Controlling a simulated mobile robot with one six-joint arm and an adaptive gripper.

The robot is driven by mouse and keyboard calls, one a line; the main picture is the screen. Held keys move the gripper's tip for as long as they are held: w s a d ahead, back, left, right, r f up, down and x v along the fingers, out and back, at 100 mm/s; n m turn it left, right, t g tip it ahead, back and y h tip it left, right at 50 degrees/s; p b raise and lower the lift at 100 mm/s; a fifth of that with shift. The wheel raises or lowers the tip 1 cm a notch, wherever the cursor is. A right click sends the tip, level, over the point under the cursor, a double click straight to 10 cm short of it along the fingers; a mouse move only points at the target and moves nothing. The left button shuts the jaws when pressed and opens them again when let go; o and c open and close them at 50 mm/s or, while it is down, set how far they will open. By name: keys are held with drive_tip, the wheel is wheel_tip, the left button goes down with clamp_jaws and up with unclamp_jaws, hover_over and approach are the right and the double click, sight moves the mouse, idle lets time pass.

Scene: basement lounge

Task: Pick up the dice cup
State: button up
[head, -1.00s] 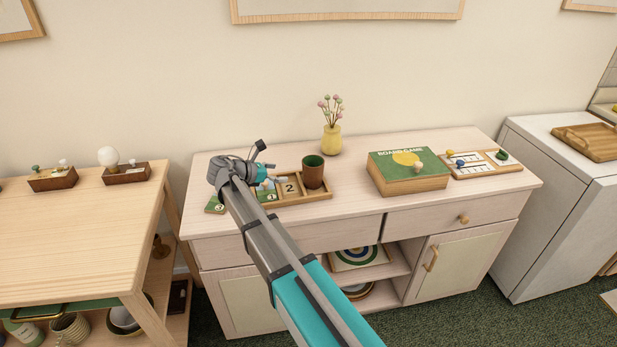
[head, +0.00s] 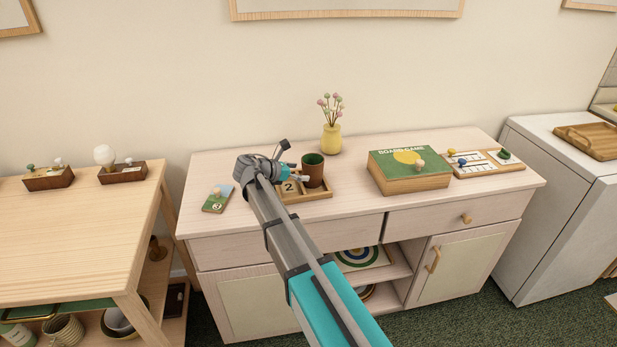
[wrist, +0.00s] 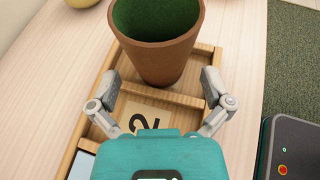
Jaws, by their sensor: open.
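The dice cup (head: 312,168) is brown outside with a green lining. It stands upright in the right part of a shallow wooden tray (head: 318,195) on the cabinet top. In the wrist view the cup (wrist: 158,55) is just ahead of my gripper (wrist: 160,88). The two fingers are spread apart, one on each side of the cup's lower part, with nothing held between them. In the head view my gripper (head: 298,175) is at the cup's left side, and my arm hides the left part of the tray.
A card with a pawn (head: 217,198) lies left of the tray. A yellow vase (head: 331,139) with flowers stands behind the cup. A board game box (head: 410,172) sits to the right, beyond a clear stretch of cabinet top. A number 2 tile (wrist: 140,118) lies in the tray.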

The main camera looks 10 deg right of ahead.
sight(304, 173)
drive_tip(key=shift+d+f, duration=0.1)
drive_tip(key=shift+d, duration=0.05)
drive_tip(key=b+x, duration=0.2)
drive_tip(key=x, duration=0.2)
drive_tip(key=shift+f, duration=0.2)
drive_tip(key=shift+w+d+f, duration=0.1)
drive_tip(key=shift+w+d, duration=0.15)
drive_tip(key=shift+d, duration=0.1)
idle(0.5)
drive_tip(key=c, duration=0.8)
